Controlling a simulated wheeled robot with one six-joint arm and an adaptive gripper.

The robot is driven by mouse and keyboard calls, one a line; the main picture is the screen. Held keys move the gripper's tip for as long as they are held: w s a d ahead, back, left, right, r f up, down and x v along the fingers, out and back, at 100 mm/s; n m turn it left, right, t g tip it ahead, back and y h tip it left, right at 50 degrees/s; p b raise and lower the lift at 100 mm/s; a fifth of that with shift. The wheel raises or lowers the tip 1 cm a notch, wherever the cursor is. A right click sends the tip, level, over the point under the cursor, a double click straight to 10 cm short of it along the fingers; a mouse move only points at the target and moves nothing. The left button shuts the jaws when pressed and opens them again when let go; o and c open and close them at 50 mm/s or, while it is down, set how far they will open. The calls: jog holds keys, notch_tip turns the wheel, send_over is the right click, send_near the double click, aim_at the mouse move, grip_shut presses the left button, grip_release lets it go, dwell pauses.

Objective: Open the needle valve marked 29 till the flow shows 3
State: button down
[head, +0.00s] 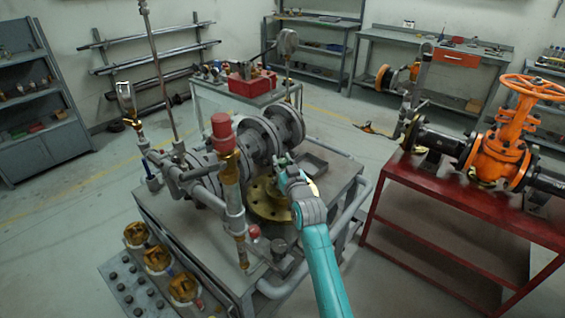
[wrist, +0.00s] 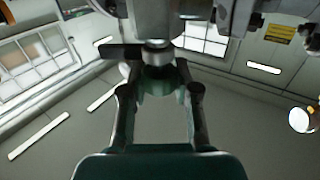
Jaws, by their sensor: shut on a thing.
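My gripper (head: 284,163) ends my teal arm and reaches in among the pipework on the grey bench. In the wrist view my gripper (wrist: 157,70) has its two fingers on either side of a small round valve part (wrist: 157,54), with a dark bar to its left, and is shut on it. The fingers are seen from below against the ceiling. No number 29 is legible, so I cannot confirm which valve this is. A round dial gauge (head: 288,40) stands on a stem behind the pipework; its reading is too small to tell.
A red-capped brass valve (head: 224,135) stands left of my arm. A brass flange (head: 268,203) lies close beside my gripper. Grey flanged pipes (head: 258,138) crowd the bench. An orange handwheel valve (head: 505,135) sits on a red stand at right. Floor between is clear.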

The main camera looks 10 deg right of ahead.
jog(key=shift+f+m+g+h, duration=0.15)
jog(key=shift+m+h, duration=0.7)
jog(key=shift+h, duration=0.45)
jog(key=shift+f+m+g+h, duration=0.15)
jog(key=shift+m+h, duration=0.7)
jog(key=shift+h, duration=0.45)
jog(key=c, duration=1.1)
grip_release()
jog(key=shift+o, duration=1.4)
jog(key=shift+r, duration=0.2)
jog(key=shift+s, duration=0.15)
jog(key=v, duration=1.1)
jog(key=shift+s+a, duration=0.2)
jog(key=shift+s, duration=0.15)
